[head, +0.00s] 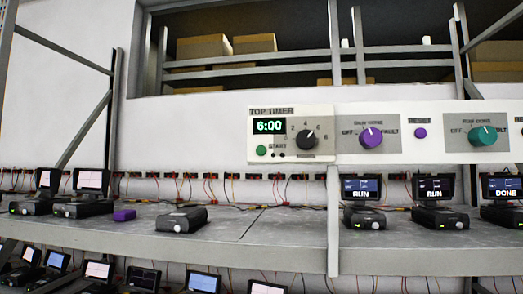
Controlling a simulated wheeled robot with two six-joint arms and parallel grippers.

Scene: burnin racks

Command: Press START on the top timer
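A dark dial (306,140) sits to the right of the display, among numbers. Neither of my grippers shows in the head view.
To the timer's right are a purple knob (371,137), a purple RESET button (420,133) and a teal knob (483,135). Red wires line the wall.

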